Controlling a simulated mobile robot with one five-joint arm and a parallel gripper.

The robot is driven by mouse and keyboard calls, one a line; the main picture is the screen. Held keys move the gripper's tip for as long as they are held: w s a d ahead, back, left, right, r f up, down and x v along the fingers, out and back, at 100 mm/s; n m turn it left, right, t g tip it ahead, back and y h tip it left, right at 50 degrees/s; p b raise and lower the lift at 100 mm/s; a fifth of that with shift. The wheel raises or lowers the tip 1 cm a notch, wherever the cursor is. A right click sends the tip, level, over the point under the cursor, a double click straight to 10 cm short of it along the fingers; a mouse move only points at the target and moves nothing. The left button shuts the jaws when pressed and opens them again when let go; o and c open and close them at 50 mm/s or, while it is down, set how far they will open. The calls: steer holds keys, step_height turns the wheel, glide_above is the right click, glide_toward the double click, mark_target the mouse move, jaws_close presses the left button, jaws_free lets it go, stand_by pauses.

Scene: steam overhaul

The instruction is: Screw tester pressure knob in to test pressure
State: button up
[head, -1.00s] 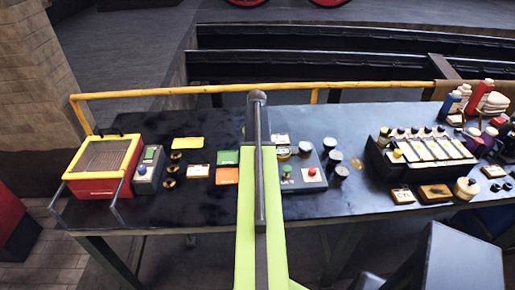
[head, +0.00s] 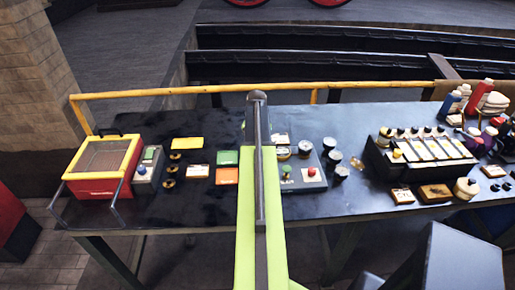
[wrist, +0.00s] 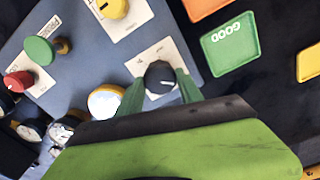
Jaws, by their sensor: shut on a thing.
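The tester is a blue-grey panel (wrist: 85,62) filling the left of the wrist view; its right part shows beside my arm in the head view (head: 305,186). A black round knob (wrist: 160,79) with a white pointer mark sits at the panel's edge over a white label (wrist: 150,58). My gripper (wrist: 161,84) is shut on this black knob, one green finger on each side. I cannot read that label or tell the pressure. A white-faced, brass-rimmed gauge (wrist: 107,101) is left of the fingers, partly covered. In the head view my arm hides the gripper and the knob.
The panel also has a green knob (wrist: 40,50), a red knob (wrist: 18,81) and a yellow knob (wrist: 113,8). A green "GOOD" tray (wrist: 230,45) and an orange tray (wrist: 203,6) lie beside it. A red box (head: 101,186) and a rack (head: 420,150) flank the bench.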

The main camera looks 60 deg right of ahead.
steer(key=m, duration=0.4)
steer(key=shift+a, duration=0.1)
steer(key=shift+m, duration=2.2)
steer(key=shift+w, duration=0.1)
steer(key=o, duration=1.4)
